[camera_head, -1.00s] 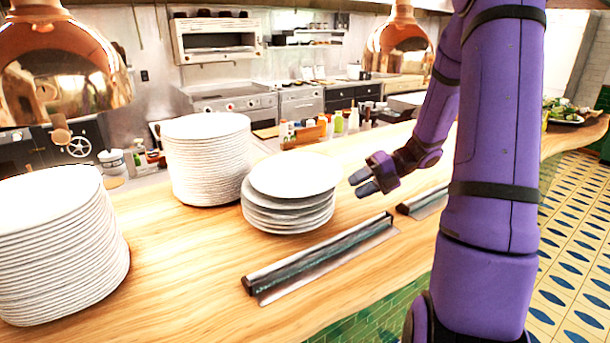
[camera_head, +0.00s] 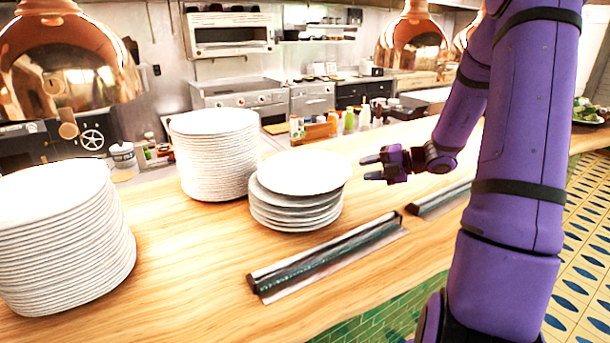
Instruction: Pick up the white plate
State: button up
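A short stack of white plates (camera_head: 296,212) stands on the wooden counter. Its top white plate (camera_head: 303,172) sits off-centre, with its rim overhanging the plates below. My gripper (camera_head: 371,167) is just right of that plate's rim, roughly level with it in the picture. Its two fingers point left toward the rim with a gap between them. It is open and holds nothing. The fingertips look apart from the plate, though the exact distance is hard to tell.
A tall plate stack (camera_head: 213,155) stands close behind on the left, and another (camera_head: 60,240) at the far left. A dark metal rail (camera_head: 325,257) lies in front of the short stack. Copper lamps (camera_head: 65,60) hang above. Bottles (camera_head: 349,121) stand behind.

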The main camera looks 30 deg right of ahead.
jog(key=x, duration=0.4)
jog(key=shift+w+a, duration=0.1)
jog(key=shift+a, duration=0.2)
grip_shut()
